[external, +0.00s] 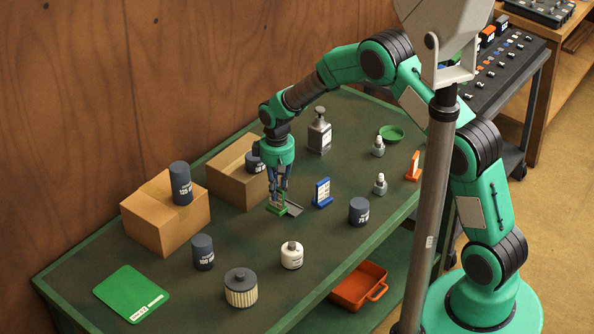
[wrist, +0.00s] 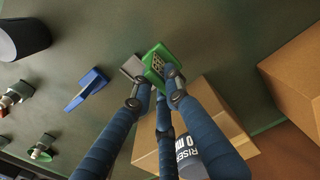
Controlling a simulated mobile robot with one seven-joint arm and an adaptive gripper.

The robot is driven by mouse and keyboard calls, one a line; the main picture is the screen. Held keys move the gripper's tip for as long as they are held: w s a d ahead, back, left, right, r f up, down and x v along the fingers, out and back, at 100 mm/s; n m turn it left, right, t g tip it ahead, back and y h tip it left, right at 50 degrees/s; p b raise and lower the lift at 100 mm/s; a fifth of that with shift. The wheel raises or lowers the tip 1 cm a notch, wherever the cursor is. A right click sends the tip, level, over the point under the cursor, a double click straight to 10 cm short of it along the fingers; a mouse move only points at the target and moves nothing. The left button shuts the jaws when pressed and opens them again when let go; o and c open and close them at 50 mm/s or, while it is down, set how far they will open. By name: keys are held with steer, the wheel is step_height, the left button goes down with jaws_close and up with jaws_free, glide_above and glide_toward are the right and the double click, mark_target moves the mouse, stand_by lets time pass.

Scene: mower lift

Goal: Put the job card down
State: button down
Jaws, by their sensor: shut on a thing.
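My gripper (external: 278,202) is shut on the green job card (external: 275,210), low over the middle of the workbench. In the wrist view, the card (wrist: 155,62) is a small green block with a pale printed face, between the fingertips (wrist: 155,90). A grey flat piece (external: 294,209) shows right beside it; I cannot tell whether it is part of the card. I cannot tell whether the card touches the bench. A green mat (external: 131,293) with a white label lies flat at the bench's near left, apart from my gripper.
Two cardboard boxes (external: 165,222) (external: 232,178) stand behind left.

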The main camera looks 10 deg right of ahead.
mark_target(278, 199)
steer(key=shift+f+b, duration=0.3)
steer(key=shift+f, duration=1.45)
steer(key=shift+f, duration=0.1)
steer(key=c, duration=1.7)
jaws_free()
step_height(278, 199, up, 12)
steer(key=shift+r+p, duration=0.1)
steer(key=shift+p, duration=0.7)
